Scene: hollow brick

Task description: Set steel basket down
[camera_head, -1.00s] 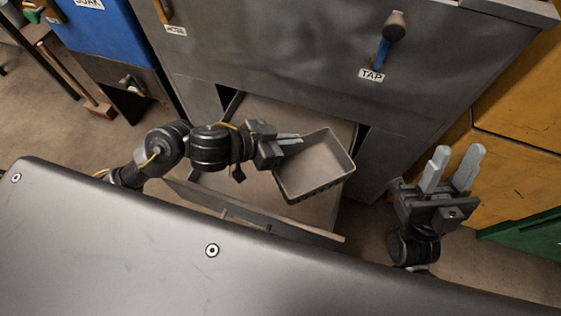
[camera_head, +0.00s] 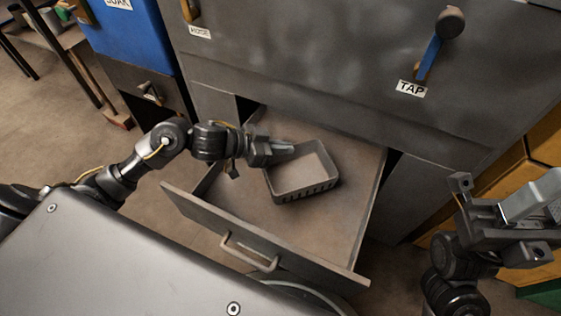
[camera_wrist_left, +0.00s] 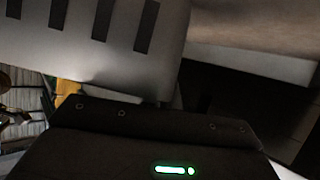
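The steel basket (camera_head: 302,185) is a small open grey tray with slots low along its wall. It is level and empty, inside the open drawer (camera_head: 345,215), low over its floor; I cannot tell if it touches. My left gripper (camera_head: 283,151) is at the basket's upper left rim, its fingers shut on that wall. In the left wrist view the slotted basket wall (camera_wrist_left: 100,25) fills the upper left; the fingertips are not clear there. My right gripper (camera_head: 525,205) is empty and open at the right, away from the basket, partly cut off by the picture edge.
The drawer front with its handle (camera_head: 250,254) faces my body. Bare drawer floor lies around the basket. A blue cabinet (camera_head: 128,40) stands left, a yellow one (camera_head: 545,140) right.

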